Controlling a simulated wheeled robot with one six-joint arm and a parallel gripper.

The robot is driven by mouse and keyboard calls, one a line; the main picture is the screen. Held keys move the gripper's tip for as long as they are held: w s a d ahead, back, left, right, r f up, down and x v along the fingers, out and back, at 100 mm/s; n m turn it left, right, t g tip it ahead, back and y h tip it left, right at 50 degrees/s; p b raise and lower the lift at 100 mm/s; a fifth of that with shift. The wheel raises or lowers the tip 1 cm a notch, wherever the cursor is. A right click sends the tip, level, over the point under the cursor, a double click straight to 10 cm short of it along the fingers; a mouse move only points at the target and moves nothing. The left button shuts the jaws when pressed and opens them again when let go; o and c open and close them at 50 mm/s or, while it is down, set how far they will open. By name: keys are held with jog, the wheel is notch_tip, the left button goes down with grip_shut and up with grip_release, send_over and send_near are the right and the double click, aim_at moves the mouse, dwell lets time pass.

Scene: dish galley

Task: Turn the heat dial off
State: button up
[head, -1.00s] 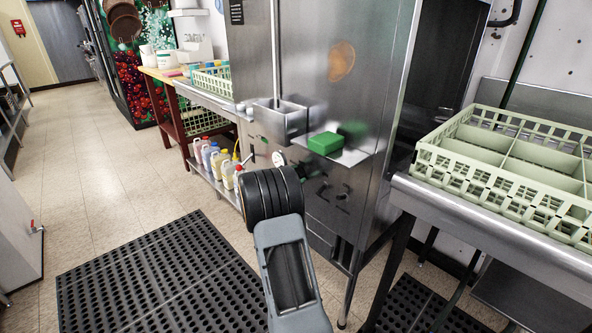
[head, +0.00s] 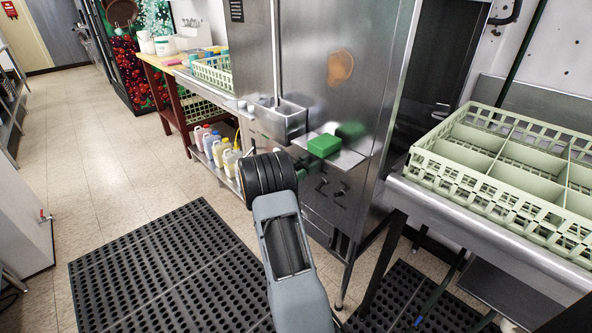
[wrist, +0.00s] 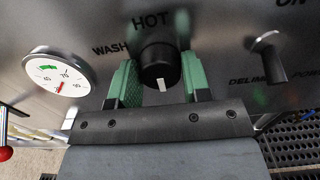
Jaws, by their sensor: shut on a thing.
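The heat dial (wrist: 159,66) is a round black knob with a white pointer mark that points down and slightly right in the wrist view. Lettering reads HOT above it and WASH to its upper left. My gripper (wrist: 158,82) has one green finger on each side of the dial and is shut on it.
A white gauge (wrist: 60,75) with a red needle is left of the dial. A metal toggle (wrist: 268,48) is to the right, a red-knobbed lever (wrist: 4,152) at far left. A green sponge (head: 324,145) lies on a ledge above my arm. A rack (head: 480,175) stands right.

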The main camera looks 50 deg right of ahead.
dwell(0.5)
jog(key=o, duration=0.9)
jog(key=shift+a, duration=0.1)
jog(key=a, duration=0.9)
jog(key=w+a+p, duration=0.1)
jog(key=a, duration=0.3)
jog(key=shift+a, duration=0.3)
